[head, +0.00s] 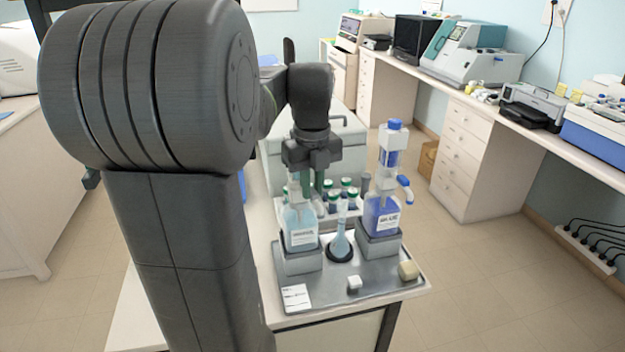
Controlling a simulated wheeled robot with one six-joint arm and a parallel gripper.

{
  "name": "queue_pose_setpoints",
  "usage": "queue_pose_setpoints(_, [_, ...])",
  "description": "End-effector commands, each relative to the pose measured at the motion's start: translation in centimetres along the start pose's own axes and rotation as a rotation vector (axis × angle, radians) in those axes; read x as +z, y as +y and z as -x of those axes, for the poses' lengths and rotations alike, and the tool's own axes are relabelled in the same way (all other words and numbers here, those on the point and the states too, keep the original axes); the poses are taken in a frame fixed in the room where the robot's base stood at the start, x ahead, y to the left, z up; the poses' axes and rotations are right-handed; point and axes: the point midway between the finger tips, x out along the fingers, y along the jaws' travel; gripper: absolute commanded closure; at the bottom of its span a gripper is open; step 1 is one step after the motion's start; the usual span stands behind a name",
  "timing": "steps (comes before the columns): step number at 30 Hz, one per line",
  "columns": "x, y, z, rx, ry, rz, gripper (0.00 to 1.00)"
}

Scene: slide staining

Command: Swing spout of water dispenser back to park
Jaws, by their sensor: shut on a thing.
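The water dispenser (300,226) is a clear bottle of pale blue liquid with a white label, upright on a grey block at the left of the metal tray. My gripper (308,184) points down over its top and is shut on its spout, which the fingers largely hide. The spout's exact angle cannot be made out. A flask (340,246) with pale blue liquid stands in a dark ring just right of the dispenser. The blue dispenser (382,215), with a blue cap and a blue spout turned right, stands on its own block farther right.
Several green-capped bottles (334,194) stand in a rack behind the dispensers. A white card (295,297), a small white block (354,283) and a beige block (408,270) lie along the front of the metal tray (325,292). Open floor lies to the right.

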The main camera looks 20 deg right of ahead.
Motion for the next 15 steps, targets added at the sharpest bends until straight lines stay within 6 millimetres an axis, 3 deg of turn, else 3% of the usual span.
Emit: queue_pose_setpoints(15, [0.20,0.85,0.09,-0.001,-0.002,-0.214,1.00])
